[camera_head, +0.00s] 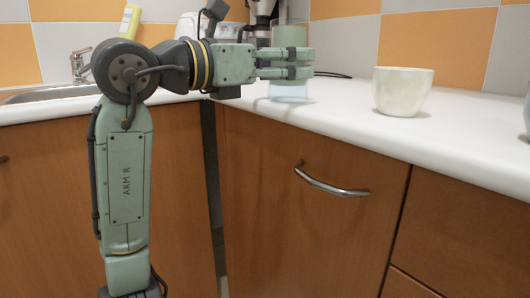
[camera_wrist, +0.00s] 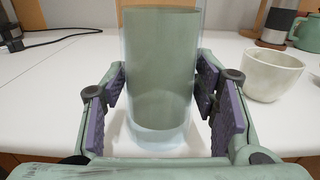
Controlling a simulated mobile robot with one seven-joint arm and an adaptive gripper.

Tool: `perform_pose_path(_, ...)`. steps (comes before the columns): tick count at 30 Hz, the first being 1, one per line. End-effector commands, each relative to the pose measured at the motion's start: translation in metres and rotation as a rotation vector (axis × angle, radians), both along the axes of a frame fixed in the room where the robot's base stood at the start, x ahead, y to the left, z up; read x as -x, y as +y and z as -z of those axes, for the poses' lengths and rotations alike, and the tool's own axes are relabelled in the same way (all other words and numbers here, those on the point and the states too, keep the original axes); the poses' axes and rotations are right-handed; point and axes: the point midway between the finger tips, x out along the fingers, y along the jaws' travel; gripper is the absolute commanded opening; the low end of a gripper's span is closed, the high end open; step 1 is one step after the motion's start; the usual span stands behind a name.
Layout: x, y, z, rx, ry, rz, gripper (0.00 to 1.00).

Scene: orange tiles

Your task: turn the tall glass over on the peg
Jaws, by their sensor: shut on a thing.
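The tall glass (camera_head: 289,37) is a clear, green-tinted cylinder near the counter's front edge. It looks upright, with its thick clear base low down, and also shows large in the wrist view (camera_wrist: 160,75). My gripper (camera_head: 298,63) is shut around the middle of the glass. Its purple pads (camera_wrist: 160,95) sit on both sides of the glass in the wrist view. The base is at or just over the white counter; I cannot tell whether it touches. I cannot make out a peg in either view.
A white cup (camera_head: 402,91) stands on the counter (camera_head: 345,102) to the right of the glass. A steel-and-black container (camera_wrist: 278,22) and a green pot (camera_wrist: 308,34) stand farther back. A black cable (camera_wrist: 50,40) lies at left. A sink tap (camera_head: 80,66) is at far left.

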Motion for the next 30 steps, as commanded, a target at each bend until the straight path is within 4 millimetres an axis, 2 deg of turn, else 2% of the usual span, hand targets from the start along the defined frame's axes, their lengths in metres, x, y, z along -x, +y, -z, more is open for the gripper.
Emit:
perform_pose_path(2, 0.0003, 0.0001, -0.001, 0.0, -0.001, 0.0, 0.28)
perform_pose_path(3, 0.0003, 0.0001, -0.001, 0.0, -0.001, 0.0, 0.55)
perform_pose_path(13, 0.0002, -0.0001, -0.0006, 0.001, -0.001, 0.0, 0.77)
perform_pose_path(30, 0.0001, 0.0001, -0.0002, 0.0, 0.0, 0.0, 0.77)
